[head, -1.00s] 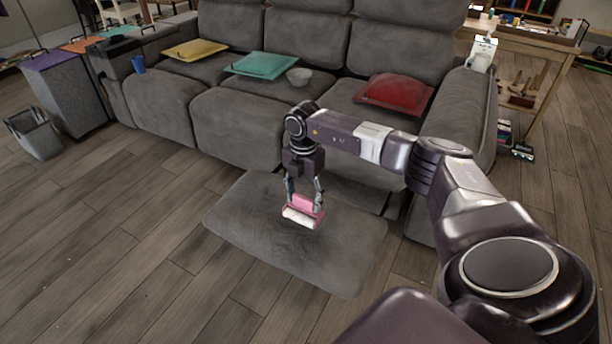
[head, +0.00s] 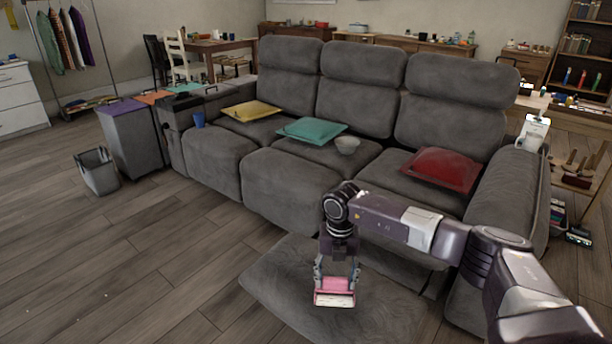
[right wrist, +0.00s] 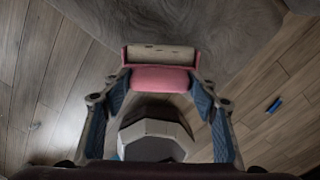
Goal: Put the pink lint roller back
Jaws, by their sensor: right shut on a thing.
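The pink lint roller (head: 335,286) has a pink body and a pale roller along its lower edge. It is held in my right gripper (head: 336,280), which points down in front of the sofa, over the raised grey footrest (head: 283,286). In the right wrist view, the roller's pink part (right wrist: 160,79) sits between the two blue-padded fingers (right wrist: 161,95), with its pale strip beyond. I cannot tell the exact height above the footrest. My left gripper is not in view.
A bin (head: 97,171) stands at the left. A side table with items (head: 575,172) stands at the right.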

